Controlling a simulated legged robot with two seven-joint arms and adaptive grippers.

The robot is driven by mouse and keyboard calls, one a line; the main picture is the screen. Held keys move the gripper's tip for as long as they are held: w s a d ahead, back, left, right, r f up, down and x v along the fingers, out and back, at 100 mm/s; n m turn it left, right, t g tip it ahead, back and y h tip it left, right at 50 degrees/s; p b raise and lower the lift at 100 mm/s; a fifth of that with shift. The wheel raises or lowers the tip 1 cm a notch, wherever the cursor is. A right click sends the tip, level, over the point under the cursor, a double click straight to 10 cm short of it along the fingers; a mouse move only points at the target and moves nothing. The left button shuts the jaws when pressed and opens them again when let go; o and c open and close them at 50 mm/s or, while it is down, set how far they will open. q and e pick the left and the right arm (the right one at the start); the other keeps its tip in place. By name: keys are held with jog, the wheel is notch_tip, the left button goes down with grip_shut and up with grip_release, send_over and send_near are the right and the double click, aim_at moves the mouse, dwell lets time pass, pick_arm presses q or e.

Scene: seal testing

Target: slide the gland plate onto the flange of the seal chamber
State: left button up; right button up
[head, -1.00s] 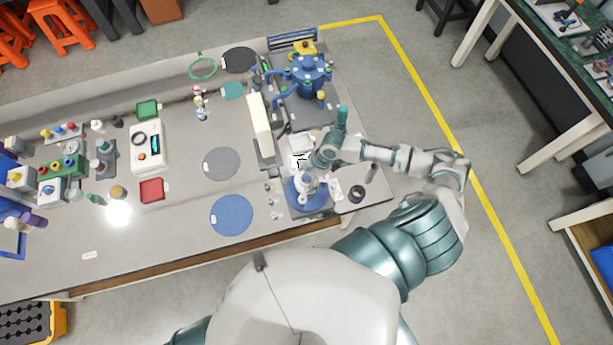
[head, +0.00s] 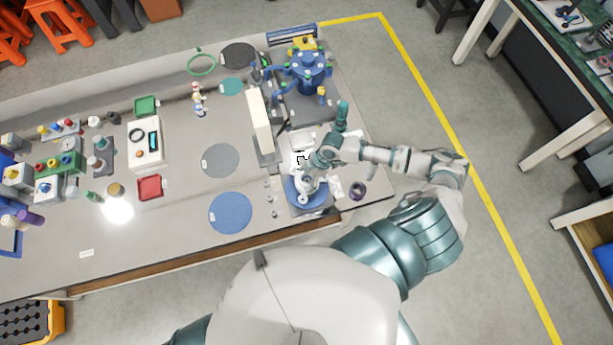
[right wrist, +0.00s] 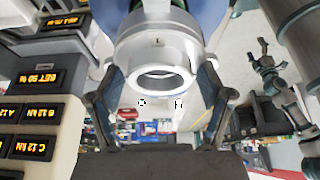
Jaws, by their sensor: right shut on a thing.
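My right gripper (head: 310,175) reaches over the right part of the bench, just above the blue round base of the seal chamber (head: 294,196). In the right wrist view its two fingers stand on either side of a silver ring-shaped part, which I take as the gland plate (right wrist: 160,50); the gripper is shut on it. A blue body (right wrist: 215,12) lies directly behind the ring. Whether the plate touches the flange cannot be told, as the fingers and wrist cover the join. My left gripper is out of view.
A dark ring-like part (head: 357,190) lies right of the base near the bench edge. A tall cream block (head: 259,122) and a blue several-armed fixture (head: 306,72) stand farther back. A blue mat (head: 230,213) and a grey mat (head: 220,160) lie clear to the left.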

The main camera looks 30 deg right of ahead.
jog(key=shift+f, duration=0.1)
dwell(0.3)
jog(key=shift+f+b, duration=0.4)
jog(key=shift+f, duration=0.35)
jog(key=shift+f, duration=0.2)
jog(key=o, duration=1.4)
jog(key=shift+r, duration=0.1)
notch_tip(320, 180, up, 5)
jog(key=p, duration=0.5)
